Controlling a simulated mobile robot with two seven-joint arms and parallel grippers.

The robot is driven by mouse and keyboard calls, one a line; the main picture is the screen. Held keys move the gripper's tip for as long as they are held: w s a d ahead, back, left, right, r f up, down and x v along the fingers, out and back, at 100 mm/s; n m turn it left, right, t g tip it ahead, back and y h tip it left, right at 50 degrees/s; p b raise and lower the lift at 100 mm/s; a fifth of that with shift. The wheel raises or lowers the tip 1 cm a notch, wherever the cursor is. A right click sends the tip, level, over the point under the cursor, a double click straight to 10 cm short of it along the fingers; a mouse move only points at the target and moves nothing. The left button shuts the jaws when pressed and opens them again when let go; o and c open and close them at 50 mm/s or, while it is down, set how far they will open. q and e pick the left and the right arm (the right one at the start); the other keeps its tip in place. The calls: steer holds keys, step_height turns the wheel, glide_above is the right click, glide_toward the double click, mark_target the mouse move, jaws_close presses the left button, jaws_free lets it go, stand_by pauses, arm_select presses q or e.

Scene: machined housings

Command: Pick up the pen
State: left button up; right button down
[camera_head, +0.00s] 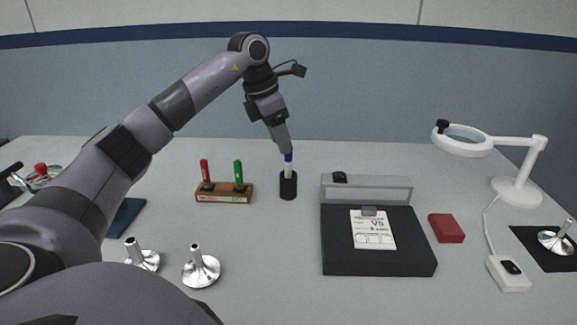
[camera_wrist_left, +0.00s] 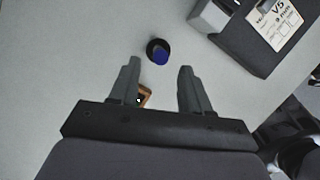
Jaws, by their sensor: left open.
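The pen (camera_head: 288,168) stands upright in a black holder (camera_head: 288,187) on the table, with a white body and a blue cap at the top. In the left wrist view the blue cap (camera_wrist_left: 160,55) shows from above, inside the round black holder. My left gripper (camera_head: 287,150) is right above the pen, pointing down, its fingertips close to the blue cap. In the left wrist view my left gripper (camera_wrist_left: 158,65) is open, with the cap between and a little beyond the fingertips. I cannot tell whether a finger touches it. My right gripper does not show.
A wooden block (camera_head: 224,193) with a red and a green handled tool stands left of the holder. A black case (camera_head: 378,255) with a label card and a red box (camera_head: 446,228) lie right. Metal flanged parts (camera_head: 201,268) stand front left. A white magnifier lamp (camera_head: 517,190) stands far right.

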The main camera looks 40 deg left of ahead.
mark_target(291, 159)
arm_select(q)
steer(key=x, duration=0.7)
steer(key=shift+w+d+r, duration=0.1)
steer(key=shift+w+r, duration=0.05)
steer(key=shift+w, duration=0.1)
jaws_close()
